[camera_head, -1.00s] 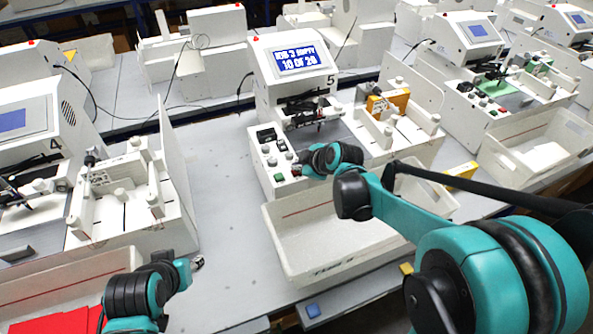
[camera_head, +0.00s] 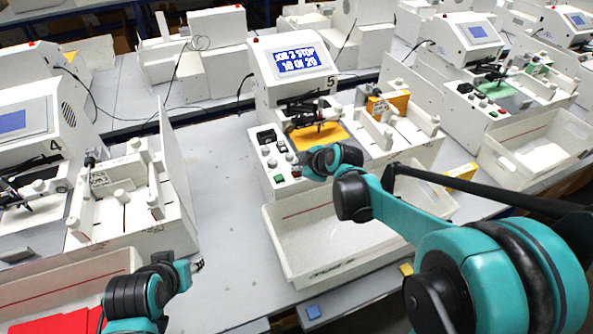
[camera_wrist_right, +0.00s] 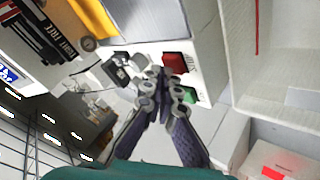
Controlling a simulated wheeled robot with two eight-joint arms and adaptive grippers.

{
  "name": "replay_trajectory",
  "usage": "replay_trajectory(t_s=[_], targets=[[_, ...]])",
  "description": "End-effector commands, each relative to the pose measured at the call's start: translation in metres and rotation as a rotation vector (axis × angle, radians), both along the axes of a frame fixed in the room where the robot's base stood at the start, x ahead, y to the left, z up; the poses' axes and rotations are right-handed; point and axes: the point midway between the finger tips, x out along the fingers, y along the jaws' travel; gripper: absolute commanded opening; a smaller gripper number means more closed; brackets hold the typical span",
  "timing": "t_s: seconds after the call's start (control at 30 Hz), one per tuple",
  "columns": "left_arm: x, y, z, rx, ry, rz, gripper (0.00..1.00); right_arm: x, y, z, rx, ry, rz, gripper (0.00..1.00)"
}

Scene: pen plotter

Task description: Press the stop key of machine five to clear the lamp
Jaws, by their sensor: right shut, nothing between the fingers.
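Machine five (camera_head: 268,93) stands at centre, marked 5. Its blue screen (camera_head: 301,61) reads a job number with STOP and 10 OF 20. A small red lamp (camera_head: 256,39) sits on its top; I cannot tell whether it is lit. My right gripper (camera_head: 303,166) is at the front key panel, shut and empty. In the right wrist view its fingertips (camera_wrist_right: 168,84) are over the panel beside the red key (camera_wrist_right: 176,62) and the green key (camera_wrist_right: 188,95). Contact with a key cannot be told. My left gripper (camera_head: 197,264) hangs low at left, its jaws too small to read.
A yellow sheet (camera_head: 318,137) lies on machine five's bed. A white bin (camera_head: 300,277) stands in front of it. Machine four (camera_head: 40,120) is at left, with a bin of red sheets (camera_head: 68,322) below. Bare table (camera_head: 225,215) lies between the machines.

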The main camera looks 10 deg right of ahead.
Motion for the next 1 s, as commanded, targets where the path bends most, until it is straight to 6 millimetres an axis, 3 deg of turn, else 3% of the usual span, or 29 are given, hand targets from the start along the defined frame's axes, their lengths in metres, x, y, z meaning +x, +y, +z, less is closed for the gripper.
replay_trajectory(t_s=[0.17,0.57,1.0], targets=[[0.0,0.0,0.01,0.0,0.0,0.0,0.4,0.0,0.0,0.011,0.0,0.0,0.0,0.0],[0.0,0.0,0.011,0.0,0.0,0.0,0.4,0.0,0.0,0.013,0.0,0.0,0.0,0.0],[0.0,0.0,0.045,0.0,0.0,0.0,0.4,0.0,0.0,0.055,0.0,0.0,0.0,0.0]])
